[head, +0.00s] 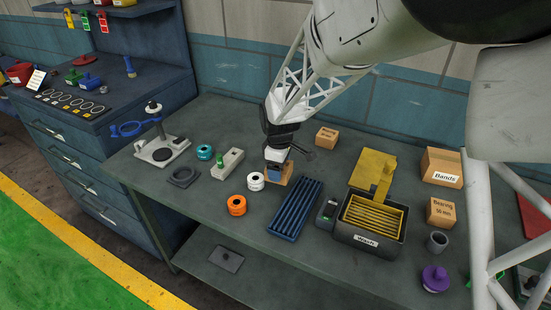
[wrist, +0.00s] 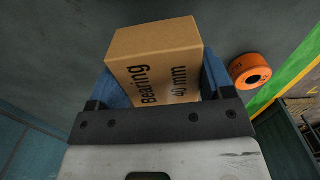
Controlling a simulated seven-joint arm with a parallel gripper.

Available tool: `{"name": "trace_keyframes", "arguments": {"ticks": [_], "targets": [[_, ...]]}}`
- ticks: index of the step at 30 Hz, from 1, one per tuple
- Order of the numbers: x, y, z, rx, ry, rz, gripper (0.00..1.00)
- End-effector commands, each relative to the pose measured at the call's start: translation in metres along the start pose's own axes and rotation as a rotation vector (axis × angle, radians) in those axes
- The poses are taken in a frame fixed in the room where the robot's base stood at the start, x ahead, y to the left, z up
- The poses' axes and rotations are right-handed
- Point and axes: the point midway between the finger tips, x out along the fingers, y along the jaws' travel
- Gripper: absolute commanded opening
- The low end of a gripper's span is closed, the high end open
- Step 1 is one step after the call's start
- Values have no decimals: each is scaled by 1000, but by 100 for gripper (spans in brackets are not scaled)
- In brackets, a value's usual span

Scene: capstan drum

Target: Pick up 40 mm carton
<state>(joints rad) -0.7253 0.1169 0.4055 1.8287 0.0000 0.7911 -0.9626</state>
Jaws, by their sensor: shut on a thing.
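The 40 mm carton (wrist: 155,60) is a brown cardboard box with "Bearing 40 mm" printed on its side. In the wrist view it sits between the blue fingers of my gripper (wrist: 160,85), which is shut on it. In the head view my gripper (head: 278,171) points down over the bench, and the carton (head: 288,174) shows only partly behind the fingers. I cannot tell whether the carton touches the bench top.
A white ring (head: 256,181) and an orange ring (head: 237,205) lie left of my gripper. A blue ribbed tray (head: 295,208) is in front. Another carton (head: 327,137) stands behind to the right. The black wash bin (head: 366,238) with its yellow rack is farther right.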

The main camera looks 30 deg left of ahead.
Motion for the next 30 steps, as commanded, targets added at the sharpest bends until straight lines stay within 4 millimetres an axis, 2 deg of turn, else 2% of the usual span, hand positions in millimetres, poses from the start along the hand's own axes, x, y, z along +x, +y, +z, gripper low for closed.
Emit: {"name": "trace_keyframes", "arguments": {"ticks": [6,12,30], "targets": [[-4,-21,14,0,2,2,45],[-4,-31,21,0,1,1,45],[-4,-34,23,0,1,1,45]]}}
